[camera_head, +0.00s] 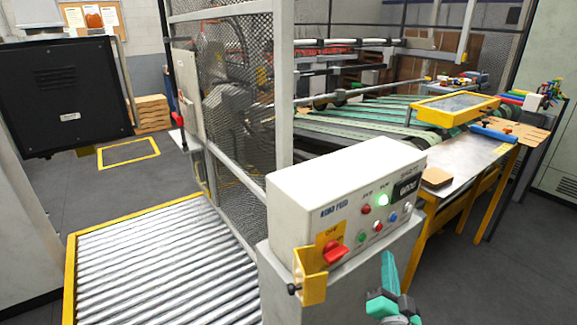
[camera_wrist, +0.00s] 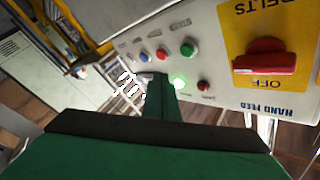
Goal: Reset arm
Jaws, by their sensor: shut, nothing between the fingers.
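My gripper (camera_head: 388,275) is at the lower middle right of the head view, in front of the white control box (camera_head: 320,187). Its green fingers are shut with nothing between them. In the wrist view the fingers (camera_wrist: 162,95) point at the box's button panel (camera_wrist: 215,60), which appears upside down. A red rotary switch (camera_head: 335,251) on a yellow plate sits at the box's left end. It also shows in the wrist view (camera_wrist: 264,57). A green button or lamp (camera_head: 383,199) is lit. Whether the fingers touch the panel cannot be told.
A roller conveyor (camera_head: 160,265) with a yellow edge lies at the left. A mesh guard (camera_head: 235,110) stands behind it. Green belts (camera_head: 340,118) and a metal table (camera_head: 455,165) with a brown block (camera_head: 436,178) are behind the box. Open floor (camera_head: 520,255) lies at the right.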

